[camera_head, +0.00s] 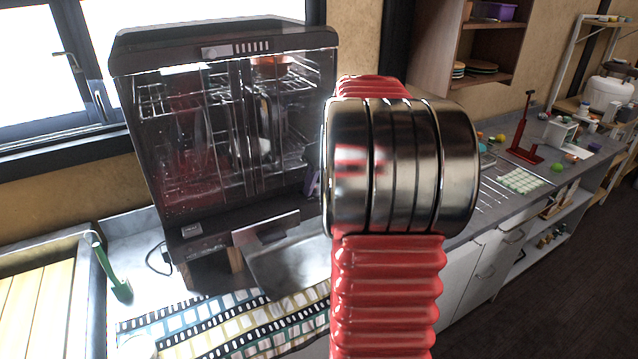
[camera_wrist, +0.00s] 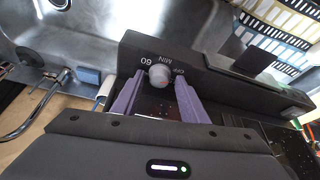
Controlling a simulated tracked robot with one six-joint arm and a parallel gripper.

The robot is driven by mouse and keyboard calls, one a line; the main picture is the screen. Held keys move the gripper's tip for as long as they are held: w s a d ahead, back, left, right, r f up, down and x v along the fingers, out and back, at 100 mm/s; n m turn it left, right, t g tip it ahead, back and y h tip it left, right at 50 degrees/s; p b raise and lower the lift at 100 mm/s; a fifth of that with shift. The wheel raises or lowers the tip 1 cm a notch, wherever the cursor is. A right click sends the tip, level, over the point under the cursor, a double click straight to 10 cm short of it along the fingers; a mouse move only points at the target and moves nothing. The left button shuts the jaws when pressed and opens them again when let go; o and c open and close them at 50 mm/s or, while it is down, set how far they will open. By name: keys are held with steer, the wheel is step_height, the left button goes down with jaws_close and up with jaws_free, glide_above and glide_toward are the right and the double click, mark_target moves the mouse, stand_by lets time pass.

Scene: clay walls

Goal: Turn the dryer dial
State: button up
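The dryer (camera_head: 228,120) is a dark, clear-fronted cabinet on the counter, with wire racks and dishes inside. Its dial (camera_wrist: 159,75) is a small light grey knob with a red mark, on the dark panel between "60 MIN" and "OFF" in the wrist view. My gripper (camera_wrist: 158,92) has two purple fingers, one on each side of the dial. They stand apart, with a small gap showing between each fingertip and the knob. In the head view the dial is hidden, and only a bit of purple finger shows at the dryer's right side, behind my red arm.
A metal tray (camera_head: 285,255) juts out below the dryer's front, above a patterned cloth (camera_head: 230,325). In the wrist view a faucet (camera_wrist: 35,110) is at the left.

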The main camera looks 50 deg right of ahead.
steer(key=shift+o, duration=0.7)
steer(key=shift+s+r, duration=0.15)
steer(key=shift+r, duration=0.35)
steer(key=v, duration=1.2)
steer(key=shift+r, duration=0.35)
steer(key=shift+s, duration=0.1)
